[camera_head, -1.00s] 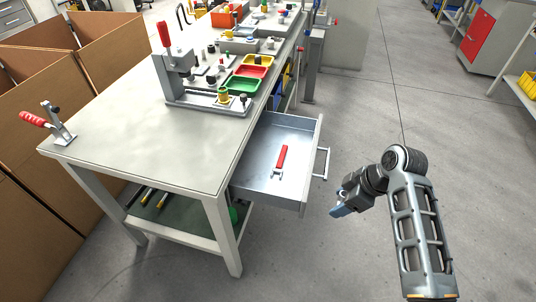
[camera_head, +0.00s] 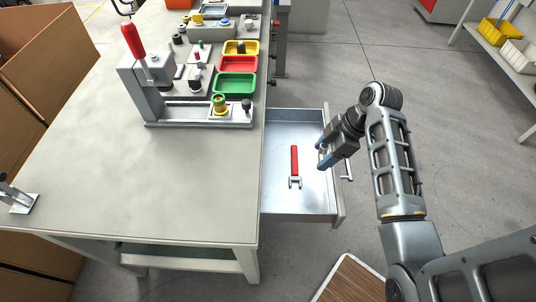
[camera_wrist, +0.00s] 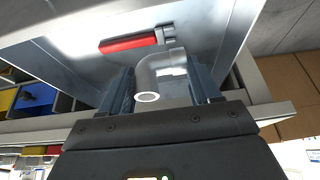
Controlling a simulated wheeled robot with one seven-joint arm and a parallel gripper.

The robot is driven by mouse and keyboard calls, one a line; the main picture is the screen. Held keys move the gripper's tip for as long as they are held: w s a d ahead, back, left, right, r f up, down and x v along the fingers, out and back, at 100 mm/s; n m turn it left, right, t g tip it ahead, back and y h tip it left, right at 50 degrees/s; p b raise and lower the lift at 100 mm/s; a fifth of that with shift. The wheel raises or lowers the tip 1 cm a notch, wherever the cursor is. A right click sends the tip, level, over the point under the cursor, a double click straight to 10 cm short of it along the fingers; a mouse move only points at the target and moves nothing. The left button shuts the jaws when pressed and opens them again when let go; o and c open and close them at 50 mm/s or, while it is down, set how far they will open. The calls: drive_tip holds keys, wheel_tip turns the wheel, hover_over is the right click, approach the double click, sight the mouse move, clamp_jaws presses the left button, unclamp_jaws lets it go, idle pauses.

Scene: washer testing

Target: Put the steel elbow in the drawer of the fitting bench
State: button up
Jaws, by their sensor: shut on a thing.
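The steel elbow (camera_wrist: 150,77) is a shiny grey bent pipe, seen in the wrist view between the two dark fingers of my gripper (camera_wrist: 162,90). My gripper is shut on it, and its round open end faces the camera. In the head view my gripper (camera_head: 324,155) is over the right part of the open drawer (camera_head: 276,200) of the fitting bench (camera_head: 160,195), near the drawer front. I cannot make out the elbow there. The drawer interior (camera_wrist: 85,57) lies beyond the elbow in the wrist view; their exact gap is unclear.
A red-handled wrench (camera_head: 294,160) lies in the middle of the drawer; it also shows in the wrist view (camera_wrist: 130,42). A clamp fixture (camera_head: 165,85) and coloured trays (camera_head: 237,84) stand on the bench top. The drawer floor left of the wrench is bare.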

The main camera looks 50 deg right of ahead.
drive_tip(key=w+a+f, duration=0.1)
drive_tip(key=w+f, duration=0.1)
drive_tip(key=w, duration=0.1)
drive_tip(key=w+a+f, duration=0.2)
drive_tip(key=w, duration=0.2)
drive_tip(key=w+a+f, duration=0.1)
drive_tip(key=w+f, duration=0.1)
drive_tip(key=w, duration=0.1)
drive_tip(key=shift+w+a+f, duration=0.2)
drive_tip(key=shift+a+f, duration=0.05)
drive_tip(key=shift+f, duration=0.05)
drive_tip(key=shift+w+f, duration=0.1)
drive_tip(key=shift+f, duration=2)
drive_tip(key=shift+f, duration=0.1)
drive_tip(key=o, duration=1.2)
drive_tip(key=shift+a, duration=0.1)
drive_tip(key=shift+c, duration=0.2)
drive_tip(key=v, duration=1.2)
drive_tip(key=shift+p, duration=0.4)
